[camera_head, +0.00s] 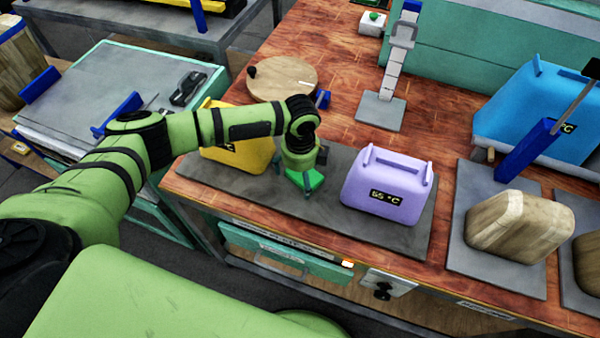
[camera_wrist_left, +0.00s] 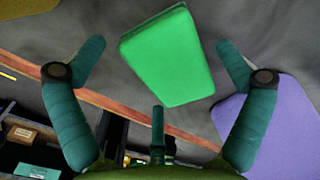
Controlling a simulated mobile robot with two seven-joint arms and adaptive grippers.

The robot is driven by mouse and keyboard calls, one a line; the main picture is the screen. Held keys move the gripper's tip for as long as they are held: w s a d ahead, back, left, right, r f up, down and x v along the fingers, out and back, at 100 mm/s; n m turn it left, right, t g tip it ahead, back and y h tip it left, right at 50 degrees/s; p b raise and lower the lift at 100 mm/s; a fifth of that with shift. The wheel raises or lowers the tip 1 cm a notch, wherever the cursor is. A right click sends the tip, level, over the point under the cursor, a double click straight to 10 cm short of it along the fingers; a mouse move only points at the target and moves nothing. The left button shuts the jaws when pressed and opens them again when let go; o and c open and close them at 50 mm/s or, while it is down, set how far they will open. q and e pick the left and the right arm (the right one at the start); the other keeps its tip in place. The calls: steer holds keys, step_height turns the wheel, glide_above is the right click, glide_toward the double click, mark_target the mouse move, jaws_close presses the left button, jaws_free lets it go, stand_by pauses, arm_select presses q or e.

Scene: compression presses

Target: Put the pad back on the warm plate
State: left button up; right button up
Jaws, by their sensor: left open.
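A bright green pad (camera_head: 308,179) lies on or just above a dark grey mat, between a yellow block (camera_head: 236,153) and a lilac block (camera_head: 388,189). The yellow block's label is partly hidden; the lilac block's display reads 65 °C. My left gripper (camera_head: 296,183) points down over the pad with open fingers. In the left wrist view the pad (camera_wrist_left: 168,57) sits tilted between the open fingers (camera_wrist_left: 161,46), with a gap on both sides. I cannot tell which thing is the warm plate. My right gripper is not in view.
The dark grey mat (camera_head: 345,222) runs along the front of the wooden bench (camera_head: 338,115). A round wooden board (camera_head: 283,77) and a white upright stand (camera_head: 390,75) are behind. A wooden block (camera_head: 520,225) and blue case (camera_head: 545,112) stand to the right.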

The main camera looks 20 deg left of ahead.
mark_target(300, 176)
arm_select(q)
steer(key=shift+r, duration=0.25)
step_height(300, 176, up, 12)
steer(key=b, duration=0.2)
steer(key=shift+f, duration=0.1)
stand_by(1.5)
